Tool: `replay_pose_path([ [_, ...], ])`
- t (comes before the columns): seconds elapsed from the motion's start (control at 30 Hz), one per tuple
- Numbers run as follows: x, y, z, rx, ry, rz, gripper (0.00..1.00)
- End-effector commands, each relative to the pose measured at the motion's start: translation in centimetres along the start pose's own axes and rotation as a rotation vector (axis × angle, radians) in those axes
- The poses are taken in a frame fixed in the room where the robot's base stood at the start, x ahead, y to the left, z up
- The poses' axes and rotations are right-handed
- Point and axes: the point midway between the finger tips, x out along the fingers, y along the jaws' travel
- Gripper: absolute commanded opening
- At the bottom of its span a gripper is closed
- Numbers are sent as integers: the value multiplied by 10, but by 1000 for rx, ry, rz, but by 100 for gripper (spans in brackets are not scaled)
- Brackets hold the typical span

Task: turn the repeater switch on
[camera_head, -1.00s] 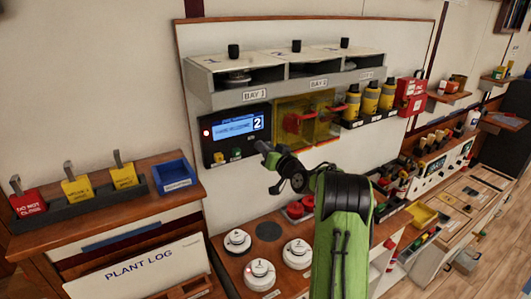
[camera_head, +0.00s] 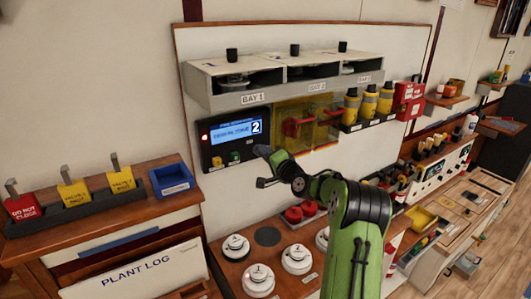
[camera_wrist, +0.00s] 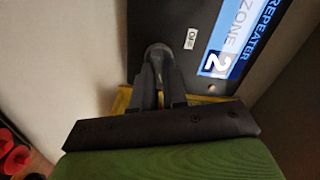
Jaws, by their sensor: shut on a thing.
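The repeater panel (camera_head: 238,134) is a black unit on the wall with a blue screen, a large 2, a red light and yellow and green buttons. In the wrist view the panel (camera_wrist: 160,14) fills the upper part, with its screen (camera_wrist: 232,45) and a small white label (camera_wrist: 192,38) beside my fingers. My gripper (camera_head: 264,151) is at the panel's lower right in the head view. In the wrist view my gripper (camera_wrist: 157,50) is shut on a small grey part at the panel, probably the switch. The fingers hide most of it, so its position cannot be told.
A yellow transparent cover (camera_head: 305,125) with red handles is right of the panel. A grey shelf (camera_head: 285,95) with bays is above. Round white detectors (camera_head: 297,257) and red pieces (camera_head: 293,215) are on the counter below. A blue tray (camera_head: 171,180) stands at left.

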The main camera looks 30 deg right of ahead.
Motion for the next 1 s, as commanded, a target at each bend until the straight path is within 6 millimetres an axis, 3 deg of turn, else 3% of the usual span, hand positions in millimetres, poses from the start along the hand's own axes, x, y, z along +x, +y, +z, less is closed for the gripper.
replay_pose_path([
  [0.4, 0, 3, 0, 270, -1, 4, 0],
  [1.0, 0, 5, 1, 350, 0, 5, 0],
])
